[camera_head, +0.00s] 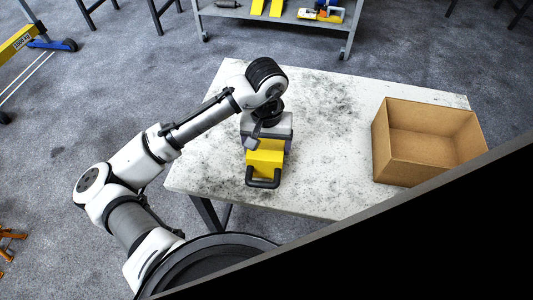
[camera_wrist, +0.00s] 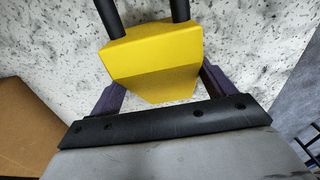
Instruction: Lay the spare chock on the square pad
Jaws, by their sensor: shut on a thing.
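The spare chock (camera_head: 264,160) is a yellow wedge-shaped block with a black looped handle at its front end. It is over the white speckled table (camera_head: 330,110), near the table's left front part. It also fills the top middle of the wrist view (camera_wrist: 155,62), its handle bars running off the top edge. My gripper (camera_wrist: 160,85) is shut on the chock, one dark finger on each side of it. I cannot tell whether the chock touches the table or hangs just above it. I cannot make out the square pad in either view.
An open, empty-looking cardboard box (camera_head: 428,145) stands on the table's right side. The tabletop between chock and box is clear. A grey trolley (camera_head: 280,12) with yellow items stands behind the table. A dark diagonal shape hides the lower right of the head view.

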